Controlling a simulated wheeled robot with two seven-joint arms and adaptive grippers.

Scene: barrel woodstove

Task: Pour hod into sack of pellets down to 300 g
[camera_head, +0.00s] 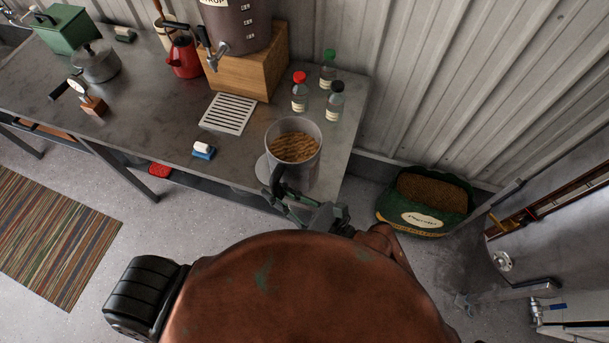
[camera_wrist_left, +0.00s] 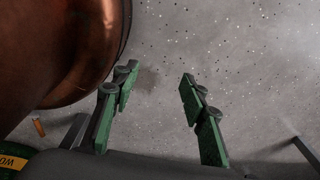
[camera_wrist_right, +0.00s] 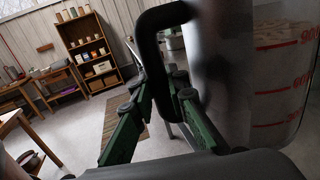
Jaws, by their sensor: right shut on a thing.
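The hod (camera_head: 296,168) is a grey metal cylinder with brown pellets inside, upright at the table's front right corner. I cannot tell whether it touches the table. My right gripper (camera_head: 287,197) is shut on its dark handle; the right wrist view shows the handle (camera_wrist_right: 152,50) and the hod's clear window (camera_wrist_right: 282,75) with red marks. The sack of pellets (camera_head: 422,219), green with a pale label, stands open on the floor to the right, full of brown pellets. My left gripper (camera_wrist_left: 160,85) is open and empty above the floor; the head view does not show it.
The grey table (camera_head: 160,130) holds a slotted white plate (camera_head: 227,114), a blue and white block (camera_head: 204,150), three bottles (camera_head: 300,92) and a dispenser on a wooden box (camera_head: 250,75). A metal pipe (camera_head: 515,290) is right of the sack.

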